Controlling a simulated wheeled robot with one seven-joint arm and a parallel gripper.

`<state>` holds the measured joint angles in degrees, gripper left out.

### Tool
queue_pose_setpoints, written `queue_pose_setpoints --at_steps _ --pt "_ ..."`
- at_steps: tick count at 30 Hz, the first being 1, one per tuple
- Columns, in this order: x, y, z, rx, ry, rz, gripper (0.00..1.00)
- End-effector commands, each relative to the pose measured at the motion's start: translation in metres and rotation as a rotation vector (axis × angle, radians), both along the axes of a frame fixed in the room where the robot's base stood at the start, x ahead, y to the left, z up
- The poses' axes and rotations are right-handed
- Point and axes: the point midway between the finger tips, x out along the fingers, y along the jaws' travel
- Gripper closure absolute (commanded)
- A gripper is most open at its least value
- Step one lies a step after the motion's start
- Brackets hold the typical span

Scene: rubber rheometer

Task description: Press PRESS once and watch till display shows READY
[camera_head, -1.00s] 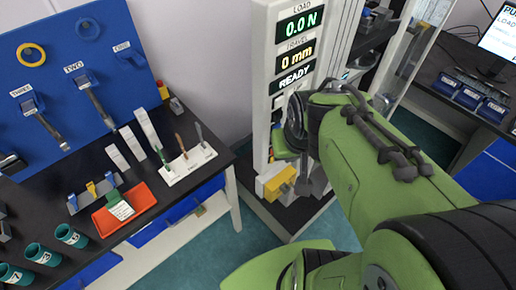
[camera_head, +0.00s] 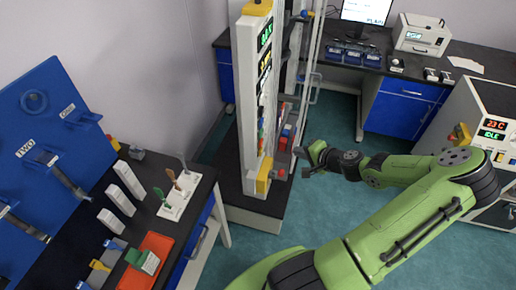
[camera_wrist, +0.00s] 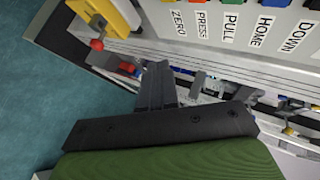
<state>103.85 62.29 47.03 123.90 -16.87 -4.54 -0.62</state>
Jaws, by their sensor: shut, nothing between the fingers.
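The tester column (camera_head: 247,110) stands left of centre in the head view, seen at a steep angle. Its display (camera_head: 265,36) shows lit green and yellow readouts, too slanted to read surely. In the wrist view the PRESS label (camera_wrist: 203,22) lies on the pale panel between ZERO and PULL, with coloured buttons cut off at the top edge. My gripper (camera_head: 308,160) is shut and empty, just right of the column's lower part. In the wrist view its fingers (camera_wrist: 156,84) are below the label row, apart from the buttons.
A yellow block (camera_head: 263,178) and red knob (camera_wrist: 97,44) sit low on the column. The left bench holds an orange tray (camera_head: 150,262). A machine (camera_head: 492,130) reading IDLE stands right. Teal floor (camera_head: 330,205) is open between.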

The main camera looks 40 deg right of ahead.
Motion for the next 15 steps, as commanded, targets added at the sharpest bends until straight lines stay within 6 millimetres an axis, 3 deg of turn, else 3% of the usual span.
queue_pose_setpoints --at_steps 9,15 --pt "0.002 0.002 -0.001 0.000 0.001 0.003 1.00" --pt "0.020 0.017 -0.001 0.002 0.001 0.007 1.00"
